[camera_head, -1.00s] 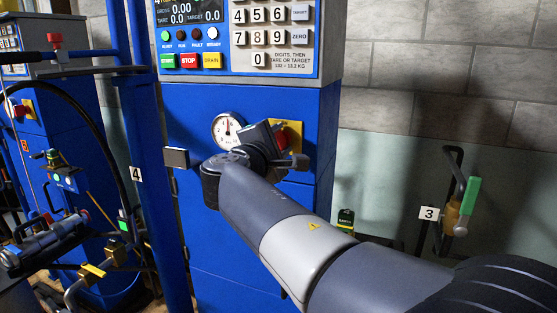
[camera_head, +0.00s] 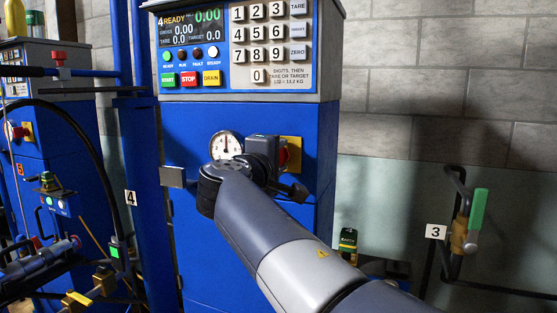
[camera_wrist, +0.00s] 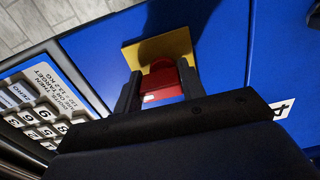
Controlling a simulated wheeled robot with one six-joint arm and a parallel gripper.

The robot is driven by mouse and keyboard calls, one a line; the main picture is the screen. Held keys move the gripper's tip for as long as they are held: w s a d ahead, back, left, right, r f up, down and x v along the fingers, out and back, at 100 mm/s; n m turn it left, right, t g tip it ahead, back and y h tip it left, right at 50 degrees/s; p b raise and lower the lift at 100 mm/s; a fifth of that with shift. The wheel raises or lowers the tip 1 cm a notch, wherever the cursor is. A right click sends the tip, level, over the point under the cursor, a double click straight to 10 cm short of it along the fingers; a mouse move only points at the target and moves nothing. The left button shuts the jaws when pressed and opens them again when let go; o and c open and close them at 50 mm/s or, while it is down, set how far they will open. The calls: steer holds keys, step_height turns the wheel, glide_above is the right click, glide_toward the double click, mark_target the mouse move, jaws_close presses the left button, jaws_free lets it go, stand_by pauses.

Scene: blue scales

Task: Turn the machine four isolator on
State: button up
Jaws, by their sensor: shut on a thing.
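The machine four isolator is a red handle (camera_wrist: 162,82) on a yellow plate (camera_wrist: 158,48), on the blue front of the machine. In the head view, the red handle (camera_head: 283,157) and the yellow plate (camera_head: 294,148) are partly hidden behind my gripper (camera_head: 278,162). In the wrist view, the fingers of my gripper (camera_wrist: 160,88) stand on both sides of the red handle and are shut on it. The display (camera_head: 190,28) on the machine above is lit and reads "4 READY".
A round dial gauge (camera_head: 226,145) sits just left of my gripper. Above is a keypad (camera_head: 268,42) with START, STOP and DRAIN buttons (camera_head: 190,79). A blue post with a "4" tag (camera_head: 131,198) stands left. A green-handled lever (camera_head: 478,210) is at the right wall.

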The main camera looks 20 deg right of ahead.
steer(key=o, duration=1)
steer(key=v, duration=1.1)
steer(key=shift+w+d, duration=0.1)
steer(key=shift+w, duration=0.05)
steer(key=x, duration=1)
steer(key=shift+w+d, duration=0.25)
steer(key=shift+w, duration=0.05)
steer(key=shift+s+a, duration=0.1)
